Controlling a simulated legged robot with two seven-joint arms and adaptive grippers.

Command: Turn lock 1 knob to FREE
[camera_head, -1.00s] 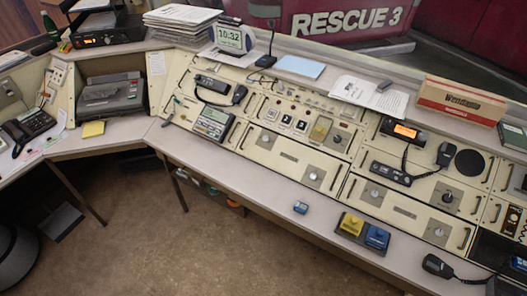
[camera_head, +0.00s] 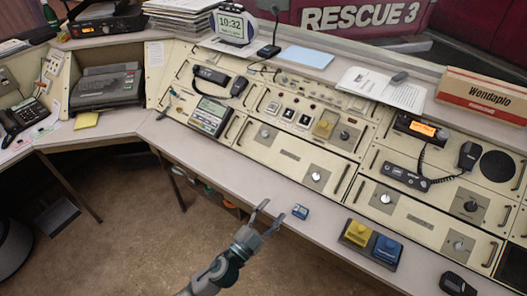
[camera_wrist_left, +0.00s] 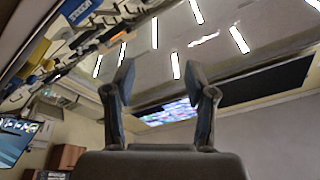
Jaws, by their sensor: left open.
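The cream console carries several round knobs on square grey plates, among them an upper-left knob (camera_head: 265,133), a middle knob (camera_head: 316,177), a right-middle knob (camera_head: 384,199), and right-hand knobs (camera_head: 470,206) and (camera_head: 458,245). Their labels are too small to read, so I cannot tell which is lock 1 or where it points. My right gripper is not in view.
A block with yellow and blue parts (camera_head: 372,244) sits farther right. A corded radio handset (camera_head: 468,156) hangs on the console. The ledge (camera_head: 215,170) left of the gripper is clear.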

